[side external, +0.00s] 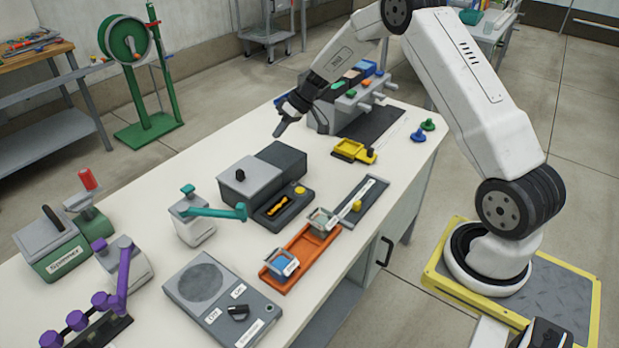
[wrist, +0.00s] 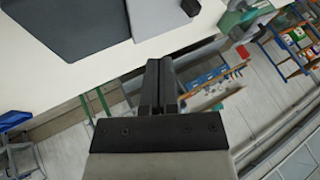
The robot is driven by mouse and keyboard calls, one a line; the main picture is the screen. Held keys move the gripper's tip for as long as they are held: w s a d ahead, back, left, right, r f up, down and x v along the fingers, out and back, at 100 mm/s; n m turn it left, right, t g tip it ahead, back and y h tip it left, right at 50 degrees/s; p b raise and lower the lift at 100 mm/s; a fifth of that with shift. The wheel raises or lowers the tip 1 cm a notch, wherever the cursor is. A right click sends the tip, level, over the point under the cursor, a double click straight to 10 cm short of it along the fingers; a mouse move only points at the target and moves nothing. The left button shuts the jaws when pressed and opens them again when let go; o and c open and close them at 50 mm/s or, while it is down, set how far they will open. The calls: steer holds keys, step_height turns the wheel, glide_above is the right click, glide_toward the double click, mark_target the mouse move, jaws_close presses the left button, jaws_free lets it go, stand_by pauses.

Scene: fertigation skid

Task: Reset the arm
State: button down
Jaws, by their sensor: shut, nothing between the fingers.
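My gripper (side external: 281,127) hangs in the air above the far part of the white workbench (side external: 195,142), in front of the grey block with coloured tops. It is shut and holds nothing. In the wrist view my gripper (wrist: 160,62) shows its two dark fingers together, over the bench edge in that picture. My white arm reaches over the bench from its base at the right.
A grey box (side external: 277,160), a teal-handled device (side external: 193,215), an orange tray (side external: 296,265), a yellow tray (side external: 350,150) and a grey panel with a knob (side external: 222,299) stand on the bench. A green reel stand (side external: 150,128) is behind it.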

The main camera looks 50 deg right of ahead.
steer(key=s+a+r+h, duration=0.1)
steer(key=s+a, duration=0.3)
steer(key=s, duration=0.5)
steer(key=s+a+r+g+h, duration=0.1)
steer(key=s+a+r+h, duration=0.1)
steer(key=s+a, duration=0.3)
steer(key=s+a+r+m+g+h, duration=0.1)
steer(key=s+a, duration=0.3)
steer(key=s, duration=0.9)
steer(key=shift+a+r+h, duration=0.2)
steer(key=shift+h, duration=0.7)
steer(key=shift+w, duration=0.2)
